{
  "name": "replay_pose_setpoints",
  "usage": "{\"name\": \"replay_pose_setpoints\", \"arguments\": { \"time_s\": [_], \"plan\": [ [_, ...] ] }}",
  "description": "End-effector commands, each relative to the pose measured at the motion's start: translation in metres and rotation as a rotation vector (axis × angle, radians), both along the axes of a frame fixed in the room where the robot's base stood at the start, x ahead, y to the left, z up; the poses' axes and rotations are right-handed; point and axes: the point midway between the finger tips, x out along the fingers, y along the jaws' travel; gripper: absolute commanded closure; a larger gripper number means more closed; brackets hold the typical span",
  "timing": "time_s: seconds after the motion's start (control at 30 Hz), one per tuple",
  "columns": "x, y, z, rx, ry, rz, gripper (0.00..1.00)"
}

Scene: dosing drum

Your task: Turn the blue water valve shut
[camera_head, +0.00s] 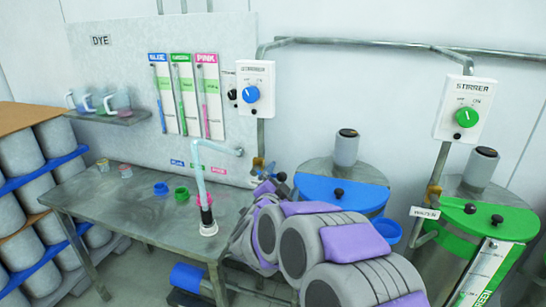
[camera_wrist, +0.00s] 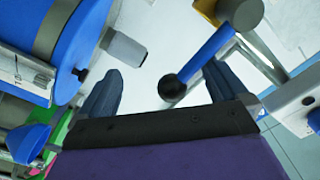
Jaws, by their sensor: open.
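The blue water valve's lever (camera_wrist: 209,54) shows in the wrist view as a blue bar with a black ball end (camera_wrist: 172,87). It runs up and right to a brass-coloured valve body (camera_wrist: 240,12) on a pipe. My gripper (camera_wrist: 162,70) is open, with one dark finger on each side of the ball end. The ball appears between the fingers; I cannot tell whether either touches it. In the head view, the blue valve (camera_head: 261,166) is small, on the pipe below the left stirrer box, just beyond my arm's end. My arm largely hides my gripper there.
The blue-lidded drum (camera_head: 340,190) stands right of the valve and appears at left in the wrist view (camera_wrist: 70,45). The left stirrer box (camera_head: 255,88) hangs above. A green-lidded drum (camera_head: 487,217) stands at right. A metal table (camera_head: 130,205) with cups and a tap is at left.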

Motion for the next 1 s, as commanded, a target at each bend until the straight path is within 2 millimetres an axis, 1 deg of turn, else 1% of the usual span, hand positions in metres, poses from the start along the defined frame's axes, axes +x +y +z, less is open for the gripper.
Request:
{"name": "replay_pose_setpoints", "arguments": {
  "time_s": [0.03, 0.13, 0.5, 0.57, 1.0],
  "plan": [
    [0.001, 0.002, 0.004, 0.0, 0.0, 0.001, 0.0],
    [0.001, 0.005, 0.007, 0.0, -0.001, 0.001, 0.0],
    [0.0, 0.006, 0.007, 0.0, -0.002, 0.0, 0.0],
    [-0.004, 0.007, 0.007, 0.002, -0.001, 0.001, 0.0],
    [-0.049, 0.024, 0.008, 0.003, -0.001, 0.001, 0.0]
  ]
}}
